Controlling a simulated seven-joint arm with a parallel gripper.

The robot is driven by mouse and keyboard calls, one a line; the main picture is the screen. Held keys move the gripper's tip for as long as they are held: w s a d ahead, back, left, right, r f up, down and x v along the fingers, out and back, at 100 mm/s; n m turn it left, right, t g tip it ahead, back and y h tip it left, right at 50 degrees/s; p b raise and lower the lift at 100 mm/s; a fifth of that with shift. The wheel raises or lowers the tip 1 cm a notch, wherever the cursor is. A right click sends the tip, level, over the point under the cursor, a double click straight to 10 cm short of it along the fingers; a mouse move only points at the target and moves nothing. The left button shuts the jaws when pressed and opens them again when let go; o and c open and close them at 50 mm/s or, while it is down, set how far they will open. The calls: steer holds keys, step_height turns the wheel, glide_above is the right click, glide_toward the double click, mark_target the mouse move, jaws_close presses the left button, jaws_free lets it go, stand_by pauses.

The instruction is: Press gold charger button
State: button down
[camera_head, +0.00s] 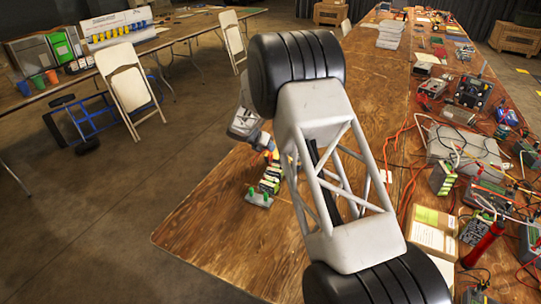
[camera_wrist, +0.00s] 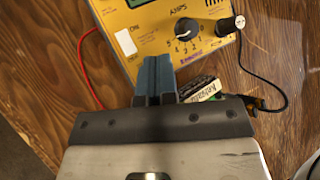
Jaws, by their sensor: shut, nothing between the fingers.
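The gold charger (camera_wrist: 155,30) fills the top of the wrist view, with a black dial marked AMPS (camera_wrist: 187,28), a dark display at its upper left and a smaller black knob (camera_wrist: 224,27) at its right. A white rectangular button or plate (camera_wrist: 126,42) with faint print sits on its left side. My gripper (camera_wrist: 157,62) is shut and empty, its blue-grey fingertips over the charger's lower edge, to the lower right of the white plate. I cannot tell whether they touch the charger. In the head view my arm hides most of this spot.
In the wrist view, a dark box with lettering (camera_wrist: 203,88) lies right of my fingers. A red cable (camera_wrist: 85,65) and a black cable run beside the charger. In the head view, a green-topped grey item (camera_head: 258,199) sits near the wooden table's left edge; bare wood (camera_head: 215,225) lies in front.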

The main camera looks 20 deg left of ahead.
steer(key=shift+w+f, duration=0.1)
steer(key=shift+f, duration=0.7)
stand_by(1.4)
steer(key=shift+r, duration=0.75)
steer(key=shift+r, duration=0.1)
stand_by(0.4)
steer(key=shift+s+r, duration=0.2)
steer(key=shift+r, duration=0.6)
steer(key=shift+s+r, duration=0.2)
steer(key=shift+r, duration=0.6)
steer(key=shift+s+r, duration=0.2)
steer(key=shift+r, duration=0.6)
